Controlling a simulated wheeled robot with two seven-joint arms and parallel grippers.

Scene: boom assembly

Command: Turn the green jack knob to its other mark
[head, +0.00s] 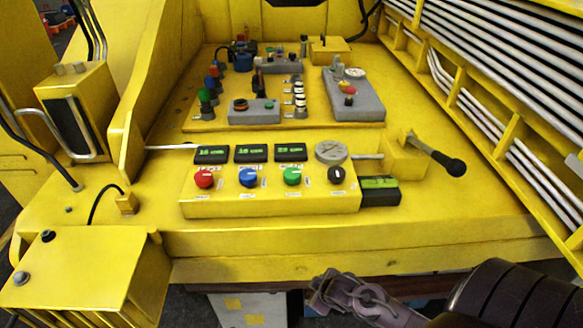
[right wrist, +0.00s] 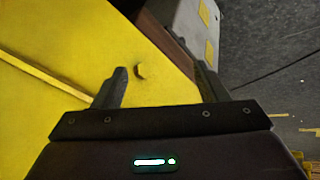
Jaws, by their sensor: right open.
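The green knob (head: 292,176) sits on the yellow control box (head: 270,206), between a blue knob (head: 248,177) and a black knob (head: 337,174). White labels surround it, but its marks are too small to read. My right gripper (head: 322,286) is in front of and below the console's front edge, apart from the knob. In the right wrist view, its two fingers (right wrist: 161,76) are spread with nothing between them. The green knob is not in the right wrist view. My left gripper is not in view.
A red knob (head: 204,178) is at the box's left end. Small displays (head: 251,153) and a round gauge (head: 331,151) stand behind the knobs. A black-handled lever (head: 440,160) sticks out at right. Grey control blocks (head: 355,102) stand farther back. Bare yellow deck lies left of the box.

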